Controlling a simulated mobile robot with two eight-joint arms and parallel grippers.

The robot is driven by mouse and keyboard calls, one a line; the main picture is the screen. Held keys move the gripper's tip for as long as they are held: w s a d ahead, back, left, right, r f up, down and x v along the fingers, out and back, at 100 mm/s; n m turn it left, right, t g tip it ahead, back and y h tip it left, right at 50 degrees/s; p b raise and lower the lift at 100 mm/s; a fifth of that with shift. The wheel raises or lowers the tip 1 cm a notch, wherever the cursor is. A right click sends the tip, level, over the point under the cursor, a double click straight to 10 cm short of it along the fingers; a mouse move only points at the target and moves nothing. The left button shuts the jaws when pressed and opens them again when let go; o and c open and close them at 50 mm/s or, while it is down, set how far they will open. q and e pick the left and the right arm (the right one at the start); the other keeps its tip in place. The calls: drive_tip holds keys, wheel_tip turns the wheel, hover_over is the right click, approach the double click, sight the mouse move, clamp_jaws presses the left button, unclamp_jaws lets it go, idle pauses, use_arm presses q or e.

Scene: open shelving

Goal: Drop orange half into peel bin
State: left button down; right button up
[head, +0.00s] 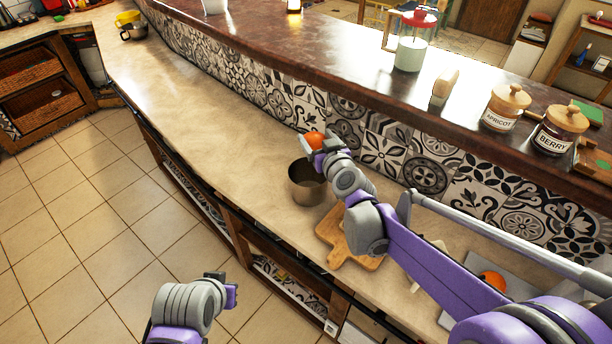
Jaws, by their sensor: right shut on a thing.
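An orange half (316,140) is held in my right gripper (315,147), which is shut on it. The gripper is above the counter, close to the tiled wall, over the far side of a metal bin (307,186). The bin stands upright on the lower counter, and its inside looks dark. I cannot tell whether the orange half is straight above the bin's opening. A second orange piece (492,281) lies at the lower right, partly hidden by my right arm. My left gripper (231,291) is low over the floor in front of the counter, with no thing visible in it.
A wooden cutting board (350,245) lies right of the bin, partly under my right arm. The counter left of the bin (190,115) is clear.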

drive_tip(key=shift+w+d+f, duration=0.1)
drive_tip(key=shift+w+f, duration=0.1)
drive_tip(key=shift+f, duration=0.05)
drive_tip(key=shift+d+f+b, duration=0.1)
drive_tip(key=shift+f+b, duration=0.7)
drive_tip(key=shift+f, duration=2)
drive_tip(key=o, duration=1.2)
drive_tip(key=shift+o, duration=0.2)
drive_tip(key=p+v, duration=0.1)
drive_tip(key=v, duration=1)
drive_tip(key=shift+f, duration=0.1)
